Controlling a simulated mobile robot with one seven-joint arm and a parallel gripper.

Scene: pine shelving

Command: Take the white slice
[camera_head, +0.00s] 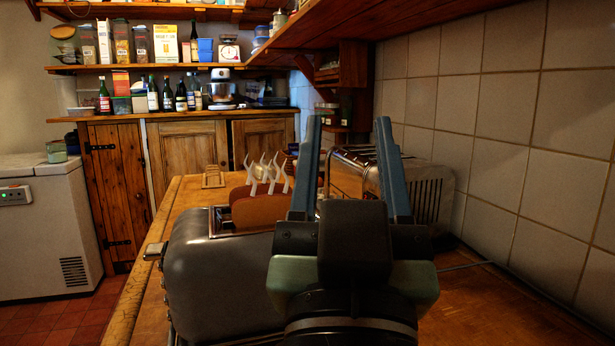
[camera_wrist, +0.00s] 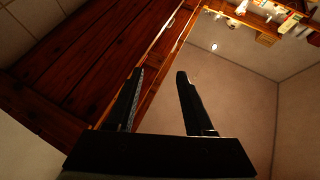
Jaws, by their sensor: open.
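My gripper (camera_head: 347,125) is raised over the wooden counter, its two blue-grey fingers upright, apart and empty. In the wrist view the open fingers (camera_wrist: 160,73) point up toward the ceiling and shelf underside, with nothing between them. A grey metal toaster (camera_head: 212,280) stands on the counter left of my gripper. A reddish-brown slice-like piece (camera_head: 256,212) stands upright at its far side. Several thin, wavy white pieces (camera_head: 265,172) stick up just above it; I cannot tell which is the white slice. My gripper is to their right, not touching them.
A chrome toaster (camera_head: 350,170) stands behind my fingers, partly hidden, near the tiled wall (camera_head: 490,150). A small wooden rack (camera_head: 213,177) sits farther back on the counter (camera_head: 150,300). A wooden shelf (camera_head: 400,18) overhangs the right side. The counter's front right is mostly clear.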

